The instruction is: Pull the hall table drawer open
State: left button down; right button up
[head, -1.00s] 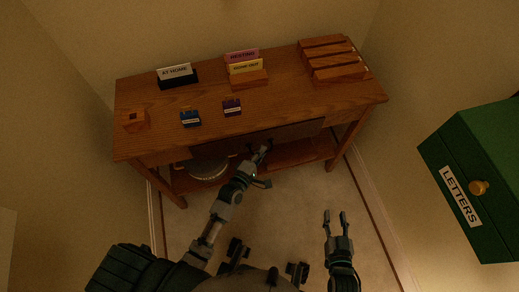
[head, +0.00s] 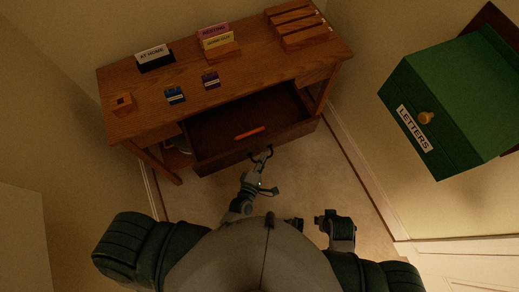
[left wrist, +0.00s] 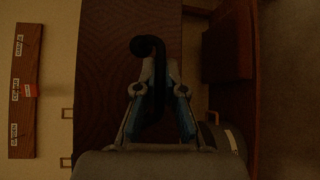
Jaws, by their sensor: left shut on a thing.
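The hall table (head: 245,67) is brown wood and stands against the wall. Its drawer (head: 215,135) is pulled well out, and an orange stick-like thing (head: 249,133) lies inside. My left gripper (head: 262,154) is at the middle of the drawer front, shut on the dark handle (left wrist: 147,46), which shows between the fingers in the left wrist view. The handle is mostly hidden in the head view. My right gripper (head: 334,217) is off to the right above the floor, away from the table; its fingers do not show clearly.
On the tabletop are an AT HOME card holder (head: 154,58), pink and yellow cards (head: 217,37), two small blue boxes (head: 175,95), a small wooden block (head: 123,102) and a slatted wooden rack (head: 297,25). A green LETTERS box (head: 450,100) is at the right. Carpet (head: 300,178) lies clear before the drawer.

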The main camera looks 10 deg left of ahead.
pick_arm(q)
jog(key=shift+s+d+f, duration=0.1)
jog(key=shift+s+f, duration=0.1)
jog(key=shift+s, duration=0.05)
jog(key=c, duration=1.4)
grip_release()
jog(key=shift+o, duration=0.8)
jog(key=shift+w, duration=0.1)
jog(key=shift+r, duration=0.1)
jog(key=v, duration=1.2)
